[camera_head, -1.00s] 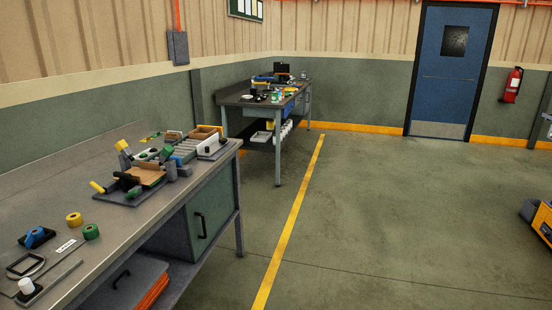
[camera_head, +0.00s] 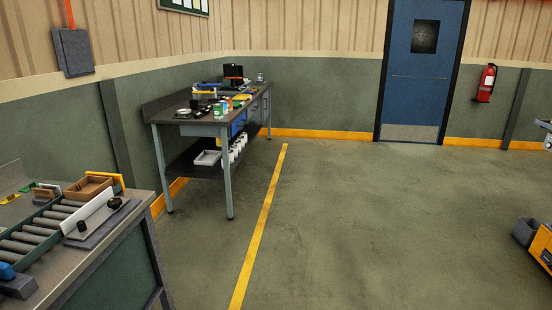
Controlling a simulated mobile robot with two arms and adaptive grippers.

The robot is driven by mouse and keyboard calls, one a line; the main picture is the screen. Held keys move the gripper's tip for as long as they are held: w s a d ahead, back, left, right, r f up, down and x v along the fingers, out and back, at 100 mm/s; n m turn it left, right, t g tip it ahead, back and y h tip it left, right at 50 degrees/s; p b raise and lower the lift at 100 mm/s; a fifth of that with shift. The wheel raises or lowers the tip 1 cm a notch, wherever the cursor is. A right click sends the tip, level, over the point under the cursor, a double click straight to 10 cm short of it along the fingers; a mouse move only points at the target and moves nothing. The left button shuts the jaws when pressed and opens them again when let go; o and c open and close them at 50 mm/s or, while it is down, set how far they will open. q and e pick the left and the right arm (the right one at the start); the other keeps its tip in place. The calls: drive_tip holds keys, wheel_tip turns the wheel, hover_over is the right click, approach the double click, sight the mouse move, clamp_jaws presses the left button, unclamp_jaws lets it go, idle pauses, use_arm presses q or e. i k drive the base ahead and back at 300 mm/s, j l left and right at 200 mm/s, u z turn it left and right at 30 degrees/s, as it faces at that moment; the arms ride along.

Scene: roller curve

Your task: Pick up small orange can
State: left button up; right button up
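I cannot make out a small orange can for certain in the head view. The far workbench (camera_head: 185,130) stands against the wall left of centre, with many small items on its top. Among them are a green and white container (camera_head: 221,110), a black box-like item (camera_head: 233,72) with a thin orange part, and flat dark pieces near the left end. These are too small to identify well. Neither of my grippers is in view.
A near bench (camera_head: 118,250) at lower left carries a roller conveyor (camera_head: 37,232) and a brown open box (camera_head: 88,189). Floor between the benches and the blue door (camera_head: 421,75) is clear. A yellow machine (camera_head: 541,247) stands at right.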

sight(229, 99)
drive_tip(key=i, duration=1.05)
drive_tip(key=i+l, duration=0.1)
drive_tip(key=i, duration=0.9)
drive_tip(key=i+j+u, duration=0.1)
drive_tip(key=i+u, duration=0.15)
drive_tip(key=i, duration=0.45)
drive_tip(key=i+u, duration=0.25)
drive_tip(key=i, duration=0.45)
drive_tip(key=i+l+u, duration=0.2)
drive_tip(key=i, duration=0.5)
